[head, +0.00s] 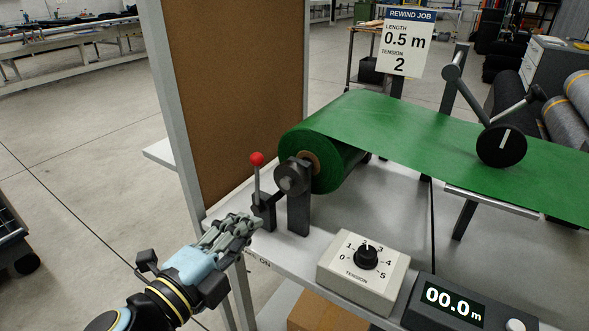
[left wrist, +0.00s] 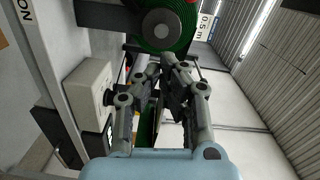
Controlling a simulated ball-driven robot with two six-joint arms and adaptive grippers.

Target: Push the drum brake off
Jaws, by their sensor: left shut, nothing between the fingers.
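The drum brake is a lever with a red ball knob (head: 257,158) on a thin grey rod, rising from a dark block (head: 264,211) at the bench's left edge. The lever stands nearly upright beside the green roll (head: 335,165). My left gripper (head: 250,222) is shut and empty, just left of and below the lever's base; I cannot tell whether it touches the block. My right gripper is not in view.
A tension box (head: 364,270) with its knob near 2 and a length counter (head: 455,305) reading 00.0 m stand on the bench. A sign (head: 403,42) reads length 0.5 m, tension 2. A brown panel (head: 235,90) stands behind the lever.

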